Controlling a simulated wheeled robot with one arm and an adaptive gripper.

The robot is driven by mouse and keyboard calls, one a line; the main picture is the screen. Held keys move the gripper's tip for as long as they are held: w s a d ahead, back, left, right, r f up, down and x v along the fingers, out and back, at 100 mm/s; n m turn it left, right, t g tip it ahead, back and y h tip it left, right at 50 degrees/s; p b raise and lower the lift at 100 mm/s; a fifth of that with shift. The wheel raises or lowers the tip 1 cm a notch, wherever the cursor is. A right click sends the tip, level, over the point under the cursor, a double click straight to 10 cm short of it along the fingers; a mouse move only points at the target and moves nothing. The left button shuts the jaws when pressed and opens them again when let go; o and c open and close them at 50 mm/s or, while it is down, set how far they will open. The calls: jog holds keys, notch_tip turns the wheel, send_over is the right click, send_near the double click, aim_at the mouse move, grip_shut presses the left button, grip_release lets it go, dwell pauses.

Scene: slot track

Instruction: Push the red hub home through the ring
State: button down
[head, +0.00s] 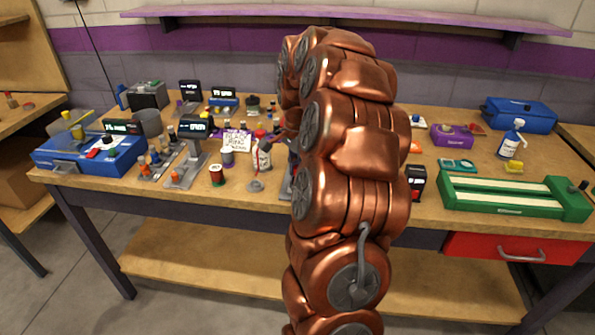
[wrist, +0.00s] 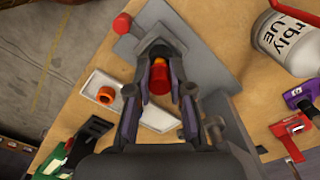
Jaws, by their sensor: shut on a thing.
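In the wrist view, my gripper (wrist: 160,72) points at a grey metal fixture (wrist: 205,62) with a flat plate. Its two fingers are closed on the sides of the red hub (wrist: 159,82), which has a yellow-orange part at its far end. The hub's far end is close to the dark upright part of the fixture; I cannot tell whether it is inside a ring. A red knob (wrist: 122,23) stands at the fixture's far left corner. In the head view, my copper arm hides the gripper and the hub.
An orange hollow piece (wrist: 106,95) sits in a white tray left of the fingers. A white bottle (wrist: 288,40) stands at the right. A red clip-like item (wrist: 292,135) lies lower right. In the head view, a green slotted track (head: 510,197) lies at the bench's right.

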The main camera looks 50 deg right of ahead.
jog(key=shift+r, duration=1)
jog(key=shift+b, duration=0.65)
dwell(1.7)
jog(key=shift+f+b, duration=0.8)
jog(key=shift+f, duration=0.55)
jog(key=c, duration=1)
grip_release()
jog(key=shift+r, duration=0.15)
notch_tip(320, 180, up, 12)
jog(key=shift+f, duration=0.1)
